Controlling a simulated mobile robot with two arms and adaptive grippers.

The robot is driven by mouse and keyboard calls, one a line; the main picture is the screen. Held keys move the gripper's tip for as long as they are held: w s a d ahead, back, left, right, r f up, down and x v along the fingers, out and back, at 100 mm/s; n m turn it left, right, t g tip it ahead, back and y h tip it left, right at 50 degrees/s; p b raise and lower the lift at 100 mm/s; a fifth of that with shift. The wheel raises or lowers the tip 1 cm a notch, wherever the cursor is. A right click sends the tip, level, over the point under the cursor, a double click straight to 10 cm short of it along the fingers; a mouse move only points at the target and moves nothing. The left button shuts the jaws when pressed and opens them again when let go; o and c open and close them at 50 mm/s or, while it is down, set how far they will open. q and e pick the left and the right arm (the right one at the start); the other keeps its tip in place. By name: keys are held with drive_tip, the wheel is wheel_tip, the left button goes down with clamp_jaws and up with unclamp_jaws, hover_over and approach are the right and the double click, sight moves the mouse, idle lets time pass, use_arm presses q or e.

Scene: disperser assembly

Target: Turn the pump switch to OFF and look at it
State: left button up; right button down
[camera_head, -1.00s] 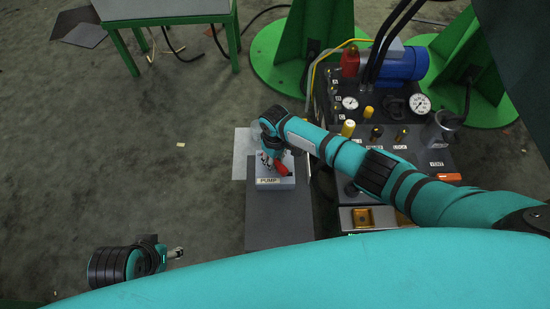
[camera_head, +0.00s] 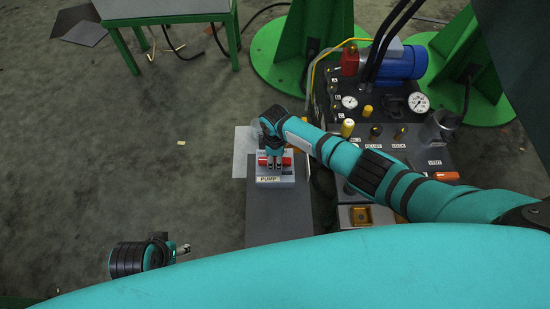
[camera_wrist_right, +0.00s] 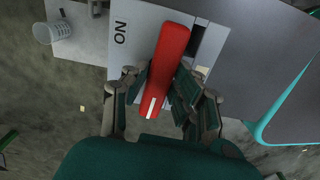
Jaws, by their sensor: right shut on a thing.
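The pump switch is a light grey box (camera_head: 262,183) with a "PUMP" label on its front, on a dark grey surface. Its red handle (camera_head: 287,161) lies nearly crosswise on top in the head view. In the right wrist view the handle (camera_wrist_right: 168,55) is long and slanted, with a white stripe at its lower end; "ON" is printed on the box (camera_wrist_right: 143,30) beside it. No OFF lettering is readable. My right gripper (camera_wrist_right: 160,88) is shut on the handle, one finger either side. My left gripper (camera_head: 184,249) hangs low at left, apart from everything; its jaw state is unclear.
A control panel (camera_head: 440,158) with gauges, knobs and a blue motor (camera_head: 400,65) stands right of the switch. A clear marked cup (camera_wrist_right: 52,32) is beside the box. A green-legged table (camera_head: 165,8) is at the back. The floor at left is mostly free.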

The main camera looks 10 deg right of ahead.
sight(275, 160)
drive_tip(key=shift+n, duration=0.4)
drive_tip(key=c, duration=1.1)
unclamp_jaws()
drive_tip(key=shift+r, duration=0.1)
wheel_tip(275, 160, up, 12)
drive_tip(key=shift+f, duration=0.1)
